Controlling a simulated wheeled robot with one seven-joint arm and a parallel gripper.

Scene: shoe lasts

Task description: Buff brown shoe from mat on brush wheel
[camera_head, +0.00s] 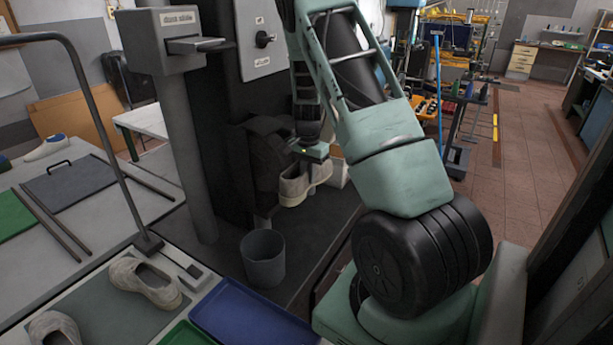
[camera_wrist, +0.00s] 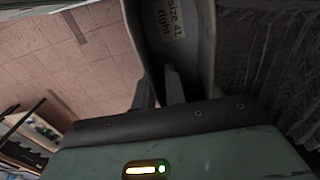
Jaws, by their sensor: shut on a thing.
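My gripper (camera_head: 313,160) is shut on a light brownish-beige shoe (camera_head: 294,188), held close to the dark brush wheel (camera_head: 266,155) of the grey machine. In the wrist view the gripper (camera_wrist: 165,88) has a finger inside the shoe opening; a label inside the shoe (camera_wrist: 170,20) reads "size 41 right". The brush bristles (camera_wrist: 268,60) fill the right side there, right beside the shoe; I cannot tell whether they touch. A grey mat (camera_head: 105,312) at the lower left bears a beige shoe (camera_head: 145,282) and another shoe (camera_head: 55,330), partly cut off.
A grey bin (camera_head: 263,258) stands below the wheel. A blue tray (camera_head: 245,315) and a green tray (camera_head: 187,335) lie at the front. A bent metal rail (camera_head: 105,125) rises at the left. The machine's control panel (camera_head: 262,40) is above the wheel. Open floor lies at the right.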

